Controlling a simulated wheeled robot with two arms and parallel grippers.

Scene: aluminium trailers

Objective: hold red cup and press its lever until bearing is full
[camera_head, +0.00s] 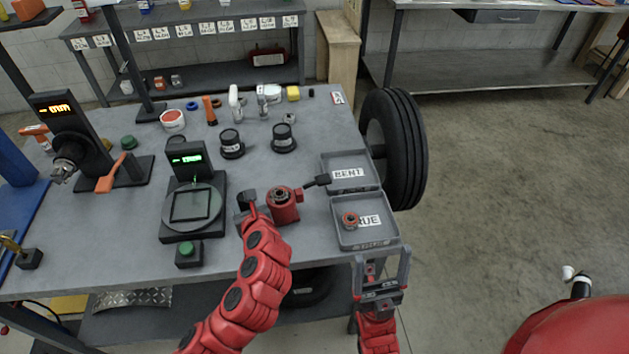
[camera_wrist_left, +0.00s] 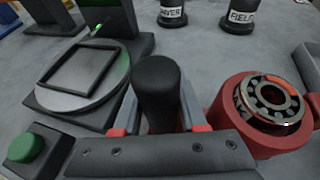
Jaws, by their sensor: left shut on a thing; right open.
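The red cup (camera_head: 284,211) stands on the grey table with a metal bearing (camera_head: 281,194) seated in its top. The bearing's rollers show in the left wrist view (camera_wrist_left: 268,98). My left gripper (camera_head: 248,208) is shut on an upright black grip (camera_wrist_left: 158,88) just left of the cup. How the grip joins the cup is hidden. A black-ended lever (camera_head: 317,182) sticks out from the cup's right side toward the BENT tray. My right gripper (camera_head: 381,278) is open and empty, below the TRUE tray at the table's front edge, apart from the lever.
The BENT tray (camera_head: 341,158) is empty; the TRUE tray (camera_head: 383,239) holds another bearing (camera_head: 350,220). A scale (camera_head: 192,210) and green button (camera_head: 188,252) stand left of the cup. Two black pots (camera_head: 283,139) stand behind. A tyre (camera_head: 407,150) is beside the table's right edge.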

